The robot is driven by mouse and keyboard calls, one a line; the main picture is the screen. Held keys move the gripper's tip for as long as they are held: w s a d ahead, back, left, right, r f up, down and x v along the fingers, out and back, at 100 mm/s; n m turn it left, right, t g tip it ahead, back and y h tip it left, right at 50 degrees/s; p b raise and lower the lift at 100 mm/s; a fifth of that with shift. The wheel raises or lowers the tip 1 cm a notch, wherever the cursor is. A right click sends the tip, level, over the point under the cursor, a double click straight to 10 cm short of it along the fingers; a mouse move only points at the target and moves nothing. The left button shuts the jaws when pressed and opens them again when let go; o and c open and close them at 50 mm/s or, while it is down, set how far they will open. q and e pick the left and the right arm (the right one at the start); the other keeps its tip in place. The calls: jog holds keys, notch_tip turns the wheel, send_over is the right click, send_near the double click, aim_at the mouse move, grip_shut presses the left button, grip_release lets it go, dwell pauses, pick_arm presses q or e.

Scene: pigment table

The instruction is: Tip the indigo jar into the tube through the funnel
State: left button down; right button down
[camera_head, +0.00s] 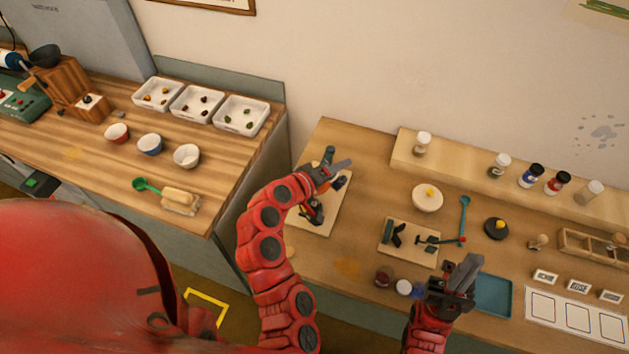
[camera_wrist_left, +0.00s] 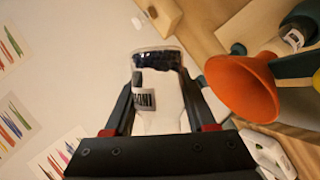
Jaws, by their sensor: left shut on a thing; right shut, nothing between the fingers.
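My left gripper (camera_head: 334,172) is shut on the indigo jar, above the stand board (camera_head: 330,222) at the left of the right-hand table. In the left wrist view the clear indigo jar (camera_wrist_left: 158,82) is between the fingers, with dark pigment gathered at its far end and a white label on its side. The orange funnel (camera_wrist_left: 240,88) is to its right, apart from the jar in this view. In the head view the arm partly hides the stand. I cannot make out the tube clearly. My right gripper (camera_head: 462,282) is shut and empty above the table's front.
A raised shelf (camera_head: 460,160) at the back holds several jars. A small board with dark tools (camera_head: 405,243), a white bowl (camera_head: 427,199) and a teal tray (camera_head: 493,296) lie around the right gripper. A dark red jar (camera_head: 383,277) stands near the front edge.

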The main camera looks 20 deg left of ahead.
pick_arm(q)
jog(key=n+h+b, duration=0.4)
jog(key=n, duration=0.1)
jog(key=shift+w+a+t+b, duration=0.15)
jog(key=shift+a+t+b, duration=0.05)
jog(key=shift+t+b, duration=0.2)
dwell(0.6)
jog(key=shift+a+f+n+h+b, duration=0.15)
jog(key=shift+f+n+h+b, duration=0.25)
jog(key=shift+n+b, duration=0.55)
jog(key=shift+w+a+r+n+t+h+b, duration=0.1)
jog(key=shift+a+r+n+t+h+b, duration=0.25)
jog(key=shift+n, duration=0.55)
jog(key=shift+w+a+r+n+t+h+b, duration=0.15)
jog(key=shift+r+n+t+h, duration=0.25)
jog(key=shift+n, duration=0.45)
dwell(3.8)
